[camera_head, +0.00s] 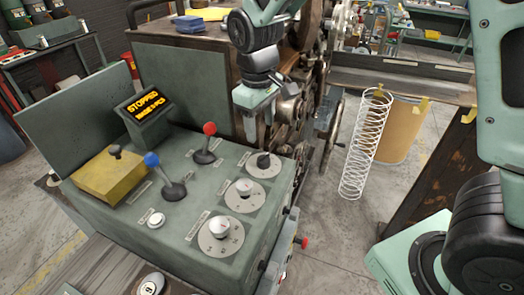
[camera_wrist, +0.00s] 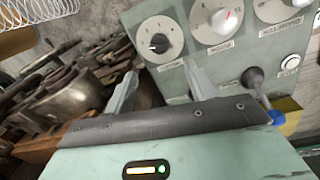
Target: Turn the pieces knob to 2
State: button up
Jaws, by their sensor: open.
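A sloping green control panel (camera_head: 190,215) carries three round dials along its right side. The far dial has a black knob (camera_head: 264,160); the middle (camera_head: 244,187) and near (camera_head: 221,228) dials have pale knobs. The labels are too blurred to read for certain, so I cannot be sure which is the pieces knob. In the wrist view the black knob (camera_wrist: 160,43) has a white mark toward the left; its number is unclear. My gripper (camera_head: 262,118) is open and empty, above and beyond the black knob. Its fingers (camera_wrist: 160,70) also show in the wrist view, apart from the knob.
A blue-topped lever (camera_head: 152,160) and a red-topped lever (camera_head: 209,129) rise left of the dials. A display (camera_head: 147,107) reads STOPPED. A yellow box (camera_head: 112,176) sits at the panel's left. Machine wheels stand behind the gripper; a wire coil (camera_head: 365,145) stands right.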

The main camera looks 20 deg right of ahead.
aim_at(262, 156)
jog(key=f, duration=0.3)
jog(key=f+p, duration=0.1)
jog(key=f, duration=0.6)
jog(key=shift+w+d+f+p, duration=0.15)
jog(key=shift+d+f+p, duration=0.1)
jog(key=shift+d+p, duration=0.1)
jog(key=c, duration=0.9)
